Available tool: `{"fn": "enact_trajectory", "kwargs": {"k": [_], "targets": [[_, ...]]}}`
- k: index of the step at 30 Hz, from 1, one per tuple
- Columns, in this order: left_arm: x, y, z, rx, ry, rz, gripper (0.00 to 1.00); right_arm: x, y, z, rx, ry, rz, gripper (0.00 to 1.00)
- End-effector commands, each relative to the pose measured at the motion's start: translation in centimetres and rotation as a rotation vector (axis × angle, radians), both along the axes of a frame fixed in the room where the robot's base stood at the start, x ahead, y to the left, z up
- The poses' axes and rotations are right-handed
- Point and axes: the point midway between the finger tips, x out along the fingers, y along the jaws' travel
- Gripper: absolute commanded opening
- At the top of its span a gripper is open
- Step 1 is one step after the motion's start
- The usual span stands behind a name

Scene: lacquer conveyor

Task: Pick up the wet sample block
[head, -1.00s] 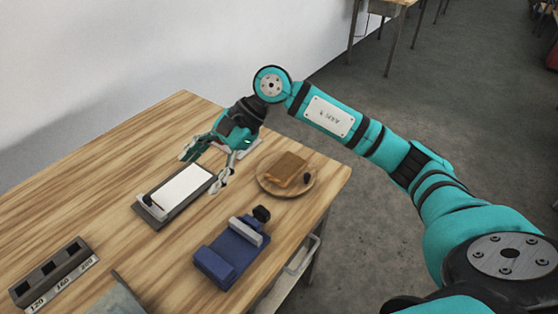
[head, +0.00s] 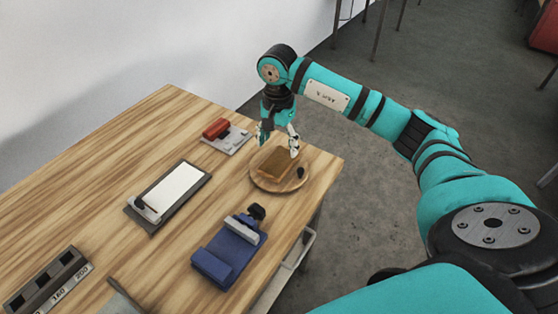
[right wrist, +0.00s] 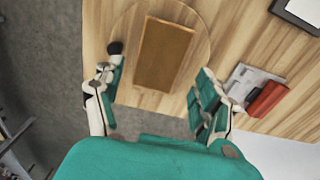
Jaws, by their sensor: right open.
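The likely wet sample block is a flat brown block (head: 278,163) lying on a round wooden plate (head: 262,182) near the table's right edge. It also shows in the right wrist view (right wrist: 164,52), lying lengthwise between the fingers. My right gripper (head: 279,141) points down over the far end of the block. Its fingers are spread, one to each side, and nothing is held. In the right wrist view the open gripper (right wrist: 154,76) shows a gap on both sides of the block. My left gripper is in no view.
A small black knob (head: 300,172) sits at the plate's right side. A red piece on a grey base (head: 226,138) stands left of the gripper. A white pad on a dark tray (head: 172,190), a blue fixture (head: 228,252) and a slotted rack (head: 45,282) stand nearer.

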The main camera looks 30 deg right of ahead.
Motion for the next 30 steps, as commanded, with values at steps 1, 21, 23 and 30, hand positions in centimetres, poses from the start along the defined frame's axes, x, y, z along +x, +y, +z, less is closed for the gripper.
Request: {"fn": "enact_trajectory", "kwargs": {"k": [1,21,23,30], "targets": [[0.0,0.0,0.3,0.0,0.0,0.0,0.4,0.0,0.0,-0.6,0.001,0.003,0.0,0.73],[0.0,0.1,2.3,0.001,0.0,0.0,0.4,0.3,-0.5,-6.8,0.002,-0.001,0.0,0.73],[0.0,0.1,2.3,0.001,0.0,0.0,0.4,0.3,-0.5,-6.8,0.002,-0.001,0.0,0.73],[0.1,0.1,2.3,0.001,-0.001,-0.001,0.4,0.3,-0.5,-6.8,0.002,-0.001,0.0,0.55]]}}
